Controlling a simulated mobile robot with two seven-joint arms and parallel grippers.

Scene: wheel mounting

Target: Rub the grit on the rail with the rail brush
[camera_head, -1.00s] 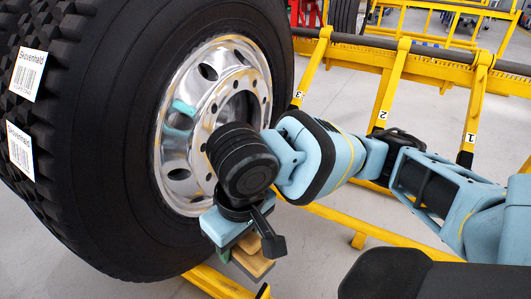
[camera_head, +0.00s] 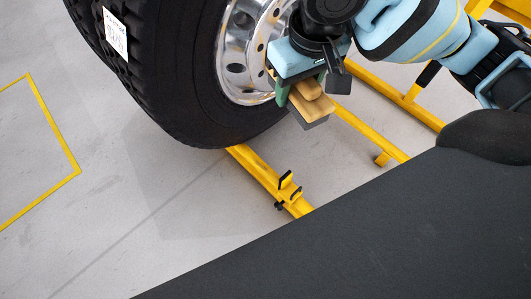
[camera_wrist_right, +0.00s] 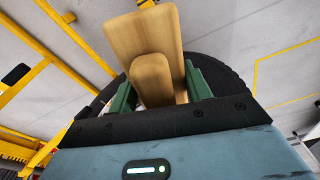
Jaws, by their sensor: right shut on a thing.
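The rail brush (camera_head: 309,99) has a light wooden body and a dark grey underside. My right gripper (camera_head: 298,90), with green fingers, is shut on it in front of the tire's lower right side. The wrist view also shows the wooden brush (camera_wrist_right: 152,45) between the green fingers (camera_wrist_right: 160,90). The brush is in the air, apart from the yellow rail (camera_head: 262,174), which runs along the floor below the tire. I cannot make out grit on the rail. My left gripper is not in view.
The big black tire (camera_head: 190,75) with its shiny metal rim (camera_head: 238,70) stands over the rail's far end. A small black-and-yellow stop (camera_head: 287,187) sits near the rail's front end. Another yellow bar (camera_head: 370,133) lies to the right.

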